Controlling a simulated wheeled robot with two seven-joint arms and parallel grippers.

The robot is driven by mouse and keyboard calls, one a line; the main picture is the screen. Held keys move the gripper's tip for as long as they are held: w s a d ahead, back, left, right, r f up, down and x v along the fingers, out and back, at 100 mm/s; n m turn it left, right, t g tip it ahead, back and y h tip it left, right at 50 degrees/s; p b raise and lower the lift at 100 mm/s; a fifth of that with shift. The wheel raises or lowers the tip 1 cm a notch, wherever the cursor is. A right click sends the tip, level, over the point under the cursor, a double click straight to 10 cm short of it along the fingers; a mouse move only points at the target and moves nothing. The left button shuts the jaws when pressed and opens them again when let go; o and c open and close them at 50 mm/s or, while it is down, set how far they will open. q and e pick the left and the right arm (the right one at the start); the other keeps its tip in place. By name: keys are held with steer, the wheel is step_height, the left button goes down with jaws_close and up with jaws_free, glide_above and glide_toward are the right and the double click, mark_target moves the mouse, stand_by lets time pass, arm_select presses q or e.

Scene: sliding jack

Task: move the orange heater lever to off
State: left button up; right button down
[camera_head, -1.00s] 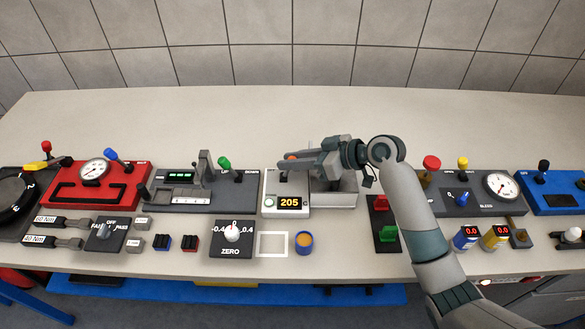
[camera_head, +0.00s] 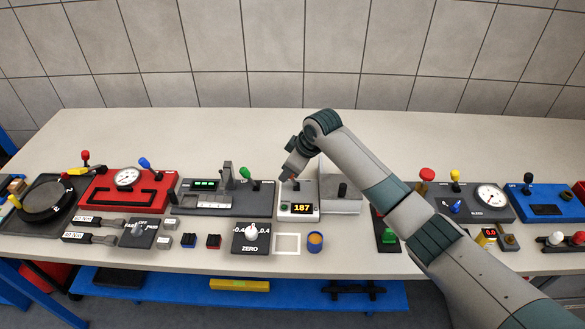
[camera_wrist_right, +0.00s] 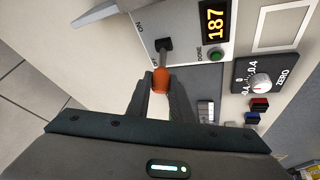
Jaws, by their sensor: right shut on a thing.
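My right gripper (camera_wrist_right: 160,88) is shut on the orange knob, one finger on each side. In the head view my right gripper (camera_head: 288,177) hides the knob at the box's back left. My left gripper is not in view.
A grey box with a black knob (camera_head: 343,190) stands right of the heater. A panel with a green lever (camera_head: 245,173) stands left. The ZERO dial (camera_head: 251,232), an empty white square and an orange-blue cup (camera_head: 315,241) lie in front. The bench behind is clear.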

steer(key=shift+a+f+h+p, duration=0.1)
steer(key=shift+a+h+p, duration=0.25)
steer(key=shift+h, duration=0.15)
steer(key=c, duration=1.6)
jaws_free()
steer(key=shift+a+f, duration=0.1)
steer(key=b+v, duration=0.5)
steer(key=v, duration=1.2)
steer(key=shift+r, duration=0.2)
steer(key=shift+s+d+f, duration=0.1)
steer(key=shift+s+d, duration=0.05)
steer(key=shift+d, duration=0.1)
